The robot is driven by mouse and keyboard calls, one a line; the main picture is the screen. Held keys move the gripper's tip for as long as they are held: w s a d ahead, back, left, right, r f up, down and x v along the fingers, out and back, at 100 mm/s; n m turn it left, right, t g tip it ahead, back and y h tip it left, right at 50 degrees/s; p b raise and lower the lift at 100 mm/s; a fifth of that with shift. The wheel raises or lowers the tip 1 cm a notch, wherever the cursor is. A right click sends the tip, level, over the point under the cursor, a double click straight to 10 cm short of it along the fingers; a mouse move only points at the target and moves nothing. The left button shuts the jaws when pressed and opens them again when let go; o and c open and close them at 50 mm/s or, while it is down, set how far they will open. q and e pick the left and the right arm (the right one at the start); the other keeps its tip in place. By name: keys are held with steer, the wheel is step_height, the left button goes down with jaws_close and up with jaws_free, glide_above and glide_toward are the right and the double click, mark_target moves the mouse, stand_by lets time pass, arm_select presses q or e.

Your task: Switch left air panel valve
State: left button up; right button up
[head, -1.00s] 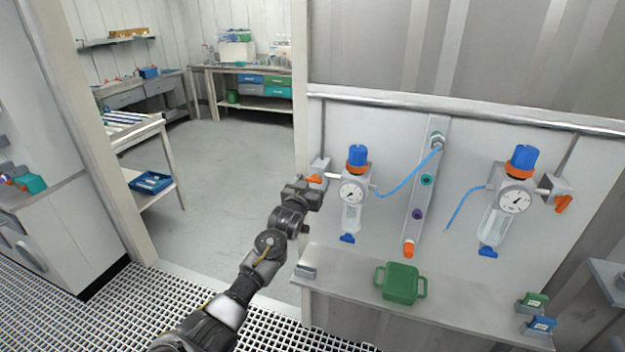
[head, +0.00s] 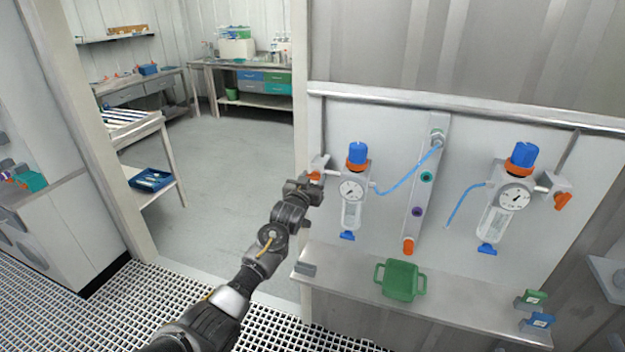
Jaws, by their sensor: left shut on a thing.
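The left air panel valve has a small orange handle (head: 314,176) on a grey block (head: 320,163), left of the left regulator (head: 353,189) with its blue knob and round gauge. My left gripper (head: 312,186) is at this valve, shut on the orange handle. The gripper hides most of the handle, so its exact angle is unclear. On the right, a second regulator (head: 510,195) has its own orange valve handle (head: 562,201), which points down and to the left. My right gripper is not in view.
A shelf (head: 455,303) below the panel holds a green two-handled container (head: 400,280) and small green and blue blocks at the right. Blue tubes hang by a central manifold (head: 416,200). A doorway at left opens onto clear floor (head: 225,180) and benches.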

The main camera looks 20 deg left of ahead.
arm_select(q)
steer(key=shift+n, duration=0.3)
steer(key=n, duration=0.3)
steer(key=shift+n, duration=0.4)
steer(key=n, duration=0.4)
steer(key=shift+a+f+n+b, duration=0.1)
steer(key=shift+n+b, duration=0.2)
steer(key=shift+b, duration=0.05)
steer(key=n, duration=0.4)
steer(key=shift+a+f+n, duration=0.1)
steer(key=shift+n, duration=1.3)
steer(key=o, duration=1)
